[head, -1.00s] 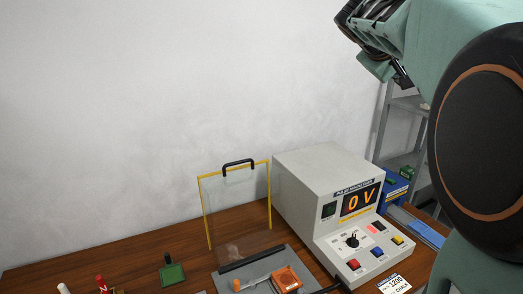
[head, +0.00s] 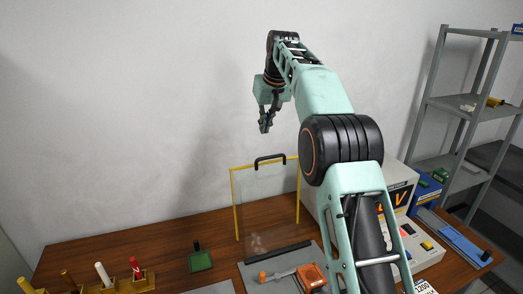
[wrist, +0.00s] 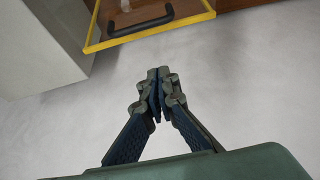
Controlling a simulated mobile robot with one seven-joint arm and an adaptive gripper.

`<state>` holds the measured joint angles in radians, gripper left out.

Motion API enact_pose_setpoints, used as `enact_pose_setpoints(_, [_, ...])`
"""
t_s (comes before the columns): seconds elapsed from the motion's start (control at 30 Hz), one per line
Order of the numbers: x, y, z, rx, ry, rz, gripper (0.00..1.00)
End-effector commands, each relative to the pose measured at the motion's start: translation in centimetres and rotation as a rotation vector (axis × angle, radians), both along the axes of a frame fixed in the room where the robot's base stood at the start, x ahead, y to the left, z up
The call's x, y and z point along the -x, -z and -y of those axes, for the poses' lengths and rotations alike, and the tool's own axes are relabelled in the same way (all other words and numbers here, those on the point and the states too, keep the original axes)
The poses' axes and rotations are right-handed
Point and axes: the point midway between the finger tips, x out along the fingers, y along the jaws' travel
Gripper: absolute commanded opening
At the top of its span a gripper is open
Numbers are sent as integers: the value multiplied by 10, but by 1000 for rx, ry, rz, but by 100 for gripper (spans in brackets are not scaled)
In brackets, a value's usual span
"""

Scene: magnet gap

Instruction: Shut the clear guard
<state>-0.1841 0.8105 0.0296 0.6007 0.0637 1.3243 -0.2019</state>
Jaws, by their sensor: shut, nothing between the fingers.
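The clear guard (head: 266,205) is a transparent panel with a yellow frame and a black handle (head: 270,159) on its top edge. It stands upright, raised behind a grey base plate on the table. In the wrist view its yellow frame (wrist: 152,35) and black handle (wrist: 139,25) show at the top. My gripper (head: 265,128) is above the guard in the head view, near the wall and apart from the handle. In the wrist view my gripper (wrist: 156,75) has its fingertips together, with nothing between them.
The grey power unit (head: 398,180) stands right of the guard, partly hidden by my arm. A green item (head: 201,262) and several coloured pegs are at left. Shelves (head: 450,120) stand at right.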

Motion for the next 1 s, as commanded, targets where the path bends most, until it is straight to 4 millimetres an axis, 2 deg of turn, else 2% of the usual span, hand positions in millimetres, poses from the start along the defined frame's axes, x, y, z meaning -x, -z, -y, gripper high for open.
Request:
enact_pose_setpoints(0.43, [-33,85,-15,4,0,-4,0])
enact_pose_setpoints(1.0, [0,85,1,4,2,2,0])
